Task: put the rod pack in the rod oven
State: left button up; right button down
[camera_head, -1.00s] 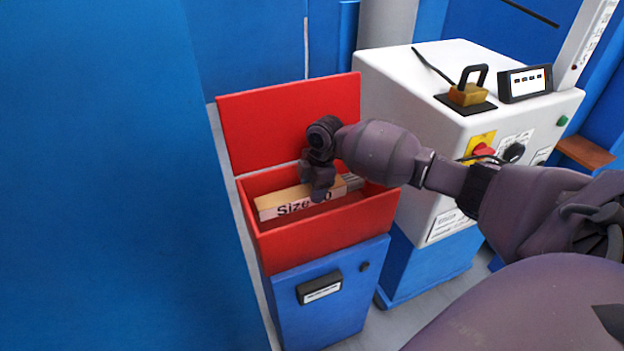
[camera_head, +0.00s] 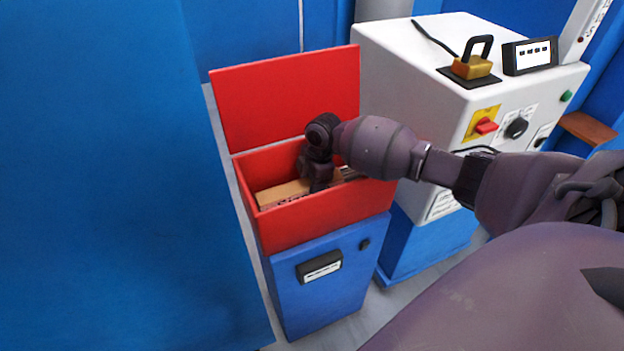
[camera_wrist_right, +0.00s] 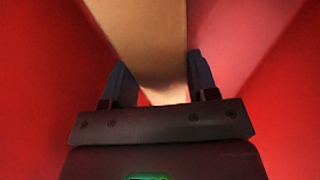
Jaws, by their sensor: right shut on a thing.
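The rod oven is a blue cabinet (camera_head: 330,285) with a red open-topped box (camera_head: 330,222) and a raised red lid (camera_head: 285,95). The rod pack (camera_head: 282,193), a tan carton with dark print, lies inside the red box, its lower part hidden by the front wall. My right gripper (camera_head: 318,182) reaches down into the box and is shut on the pack. In the right wrist view the pack (camera_wrist_right: 150,50) runs between the two fingers (camera_wrist_right: 160,90), with red walls on both sides. My left gripper is not in view.
A white machine (camera_head: 430,90) with a brass padlock-like block (camera_head: 472,67), a small display (camera_head: 530,55) and knobs stands right of the oven. A large blue panel (camera_head: 100,180) fills the left side. Grey floor shows between them.

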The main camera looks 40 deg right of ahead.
jog(key=shift+c, duration=2)
grip_release()
jog(key=shift+r, duration=0.45)
notch_tip(320, 180, up, 11)
jog(key=s+d+p, duration=0.1)
jog(key=p, duration=0.2)
jog(key=shift+d, duration=0.25)
jog(key=shift+s+r, duration=0.1)
jog(key=shift+r, duration=0.1)
